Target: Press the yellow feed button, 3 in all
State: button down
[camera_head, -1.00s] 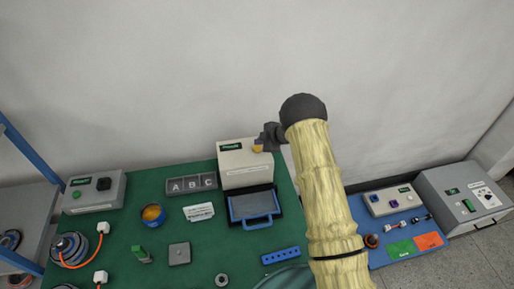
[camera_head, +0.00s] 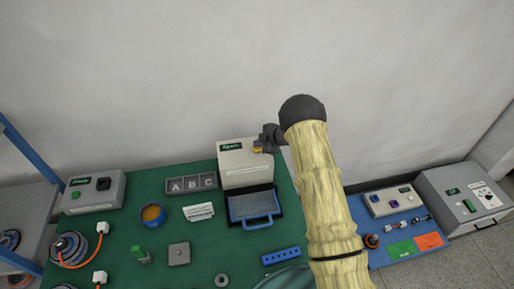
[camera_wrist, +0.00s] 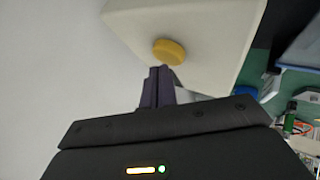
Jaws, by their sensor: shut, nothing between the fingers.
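The cream feeder box (camera_head: 245,172) stands at the back of the green table. In the wrist view the yellow button (camera_wrist: 169,51) shows as a round cap on the pale box. My gripper's dark fingers (camera_wrist: 160,71) are shut and empty, with their tips at the button's near edge. I cannot tell whether they touch it. A blue-handled tray (camera_head: 254,205) sits in front of the box and has a grey, speckled surface inside.
A grey compartment rack (camera_head: 191,184) marked A, B, C and a white card (camera_head: 198,211) are left of the feeder. A grey control box (camera_head: 94,191) stands at far left. A blue mat (camera_head: 385,256) with small parts lies to the right. The wall is close behind.

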aim_at(260, 148)
jog(key=shift+d+f+b, duration=0.1)
jog(key=shift+f+b, duration=0.2)
jog(key=shift+f, duration=0.25)
dwell(0.5)
jog(key=shift+r, duration=0.1)
jog(key=shift+d+r+p, duration=0.1)
jog(key=shift+r+p, duration=0.65)
jog(key=shift+r, duration=0.1)
jog(key=shift+r, duration=0.1)
jog(key=shift+r+p, duration=2)
jog(key=shift+r, duration=0.45)
jog(key=shift+w, duration=0.1)
